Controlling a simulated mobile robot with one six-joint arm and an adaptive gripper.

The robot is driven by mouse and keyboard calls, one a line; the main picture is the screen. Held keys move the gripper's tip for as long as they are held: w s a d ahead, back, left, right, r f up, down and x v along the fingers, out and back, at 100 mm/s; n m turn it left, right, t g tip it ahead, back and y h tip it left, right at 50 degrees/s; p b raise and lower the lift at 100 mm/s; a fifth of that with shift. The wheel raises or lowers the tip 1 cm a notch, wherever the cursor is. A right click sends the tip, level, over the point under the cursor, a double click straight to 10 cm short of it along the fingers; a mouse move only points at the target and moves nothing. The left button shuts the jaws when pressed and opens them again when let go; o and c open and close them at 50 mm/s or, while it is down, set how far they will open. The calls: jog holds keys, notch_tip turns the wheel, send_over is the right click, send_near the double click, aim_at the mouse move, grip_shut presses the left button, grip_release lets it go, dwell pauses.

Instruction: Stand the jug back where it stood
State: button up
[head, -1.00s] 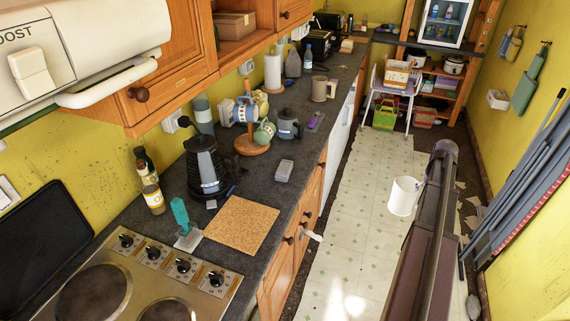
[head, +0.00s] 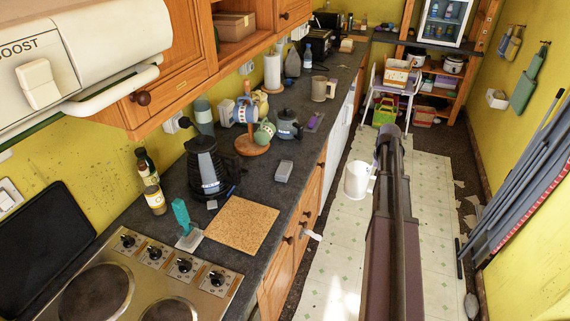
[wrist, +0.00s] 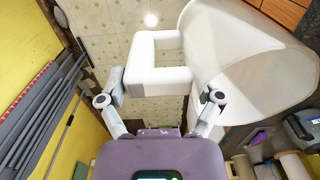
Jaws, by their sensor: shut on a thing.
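The jug (head: 357,181) is plain white and hangs in the air over the floor, to the right of the worktop in the head view. In the wrist view the jug (wrist: 262,75) fills the upper right, tilted in the picture, with its wide mouth toward the lower right. Its square handle (wrist: 155,76) lies between the fingers of my gripper (wrist: 153,88), which is shut on it. In the head view my arm hides the gripper.
The dark worktop (head: 262,182) holds a cork mat (head: 241,224), a black kettle (head: 207,167), a mug tree (head: 251,146), a grey block (head: 284,171) and a beige jug (head: 321,89). A hob (head: 130,283) is at the near end. Long grey poles (head: 525,165) lean at right.

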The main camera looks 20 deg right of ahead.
jog(key=w+a+r+p, duration=0.1)
jog(key=w+a, duration=0.3)
jog(key=a, duration=0.6)
jog(key=w+a+r+n+p, duration=0.1)
jog(key=w+a, duration=0.3)
jog(key=a, duration=0.7)
jog(key=w+a+r, duration=0.1)
jog(key=w+a, duration=0.3)
jog(key=a, duration=0.7)
jog(key=shift+w+n+p, duration=0.2)
jog(key=shift+n+p, duration=0.1)
jog(key=shift+p, duration=0.1)
jog(key=shift+f+b, duration=2.85)
jog(key=shift+f, duration=0.05)
jog(key=shift+d+f+b, duration=0.1)
jog(key=shift+f+b, duration=0.55)
jog(key=shift+b, duration=0.05)
jog(key=o, duration=1.1)
jog(key=shift+r+p, duration=0.45)
